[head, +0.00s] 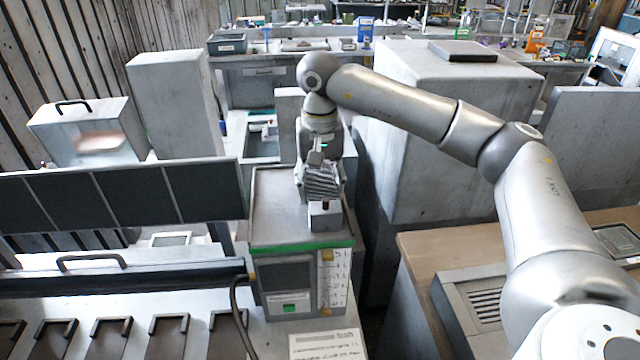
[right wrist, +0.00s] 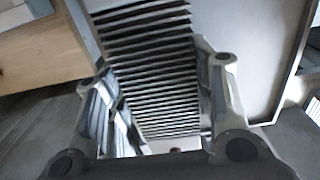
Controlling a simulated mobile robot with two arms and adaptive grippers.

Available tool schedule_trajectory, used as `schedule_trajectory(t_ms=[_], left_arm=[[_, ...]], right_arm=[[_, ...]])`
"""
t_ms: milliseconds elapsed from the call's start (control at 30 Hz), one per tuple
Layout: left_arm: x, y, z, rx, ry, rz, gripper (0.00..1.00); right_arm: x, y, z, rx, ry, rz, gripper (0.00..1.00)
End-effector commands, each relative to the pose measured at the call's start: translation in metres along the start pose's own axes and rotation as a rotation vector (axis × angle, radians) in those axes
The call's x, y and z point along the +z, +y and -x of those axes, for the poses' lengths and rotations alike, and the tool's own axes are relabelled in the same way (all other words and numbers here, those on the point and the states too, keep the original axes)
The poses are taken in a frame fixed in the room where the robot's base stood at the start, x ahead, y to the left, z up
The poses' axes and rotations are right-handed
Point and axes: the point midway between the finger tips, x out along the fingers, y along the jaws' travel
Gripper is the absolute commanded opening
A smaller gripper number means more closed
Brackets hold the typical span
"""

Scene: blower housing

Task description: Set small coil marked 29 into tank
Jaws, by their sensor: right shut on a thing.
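My right gripper (head: 322,180) points down over the right part of the tank in the head view. It is shut on a grey finned coil (head: 322,187). In the right wrist view the coil (right wrist: 155,70) shows as a stack of thin parallel fins between the two fingers (right wrist: 160,95). No number can be read on it. The tank (head: 302,240) looks like a grey box with a green band below its rim and a level scale on its front. A small pale block (head: 325,216) shows just below the coil; I cannot tell whether they touch. My left gripper is not in view.
Dark panels (head: 120,195) stand left of the tank. A bench with several dark brackets (head: 110,335) lies at front left, and a black cable (head: 238,310) hangs by the tank. A tall grey cabinet (head: 420,130) stands behind right. A wooden bench (head: 425,255) lies at right.

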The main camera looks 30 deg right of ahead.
Motion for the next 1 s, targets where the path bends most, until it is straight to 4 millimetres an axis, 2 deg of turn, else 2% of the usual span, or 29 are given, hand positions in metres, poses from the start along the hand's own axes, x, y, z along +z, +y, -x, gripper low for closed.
schedule_trajectory(t_ms=[167, 200, 367, 733, 1000], left_arm=[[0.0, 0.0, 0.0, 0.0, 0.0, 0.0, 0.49], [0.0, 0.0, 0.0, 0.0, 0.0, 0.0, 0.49], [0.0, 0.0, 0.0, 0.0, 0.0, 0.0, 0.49], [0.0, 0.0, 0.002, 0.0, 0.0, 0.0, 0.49], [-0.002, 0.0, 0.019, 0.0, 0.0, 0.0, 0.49]], right_arm=[[0.0, 0.0, 0.001, -0.001, 0.002, 0.0, 0.12], [0.0, 0.0, 0.001, -0.001, 0.002, 0.0, 0.55], [0.0, 0.0, 0.001, -0.001, 0.001, 0.0, 0.75], [0.0, 0.0, 0.002, 0.001, -0.001, 0.0, 0.75], [0.0, 0.0, 0.027, -0.001, 0.0, 0.0, 0.75]])
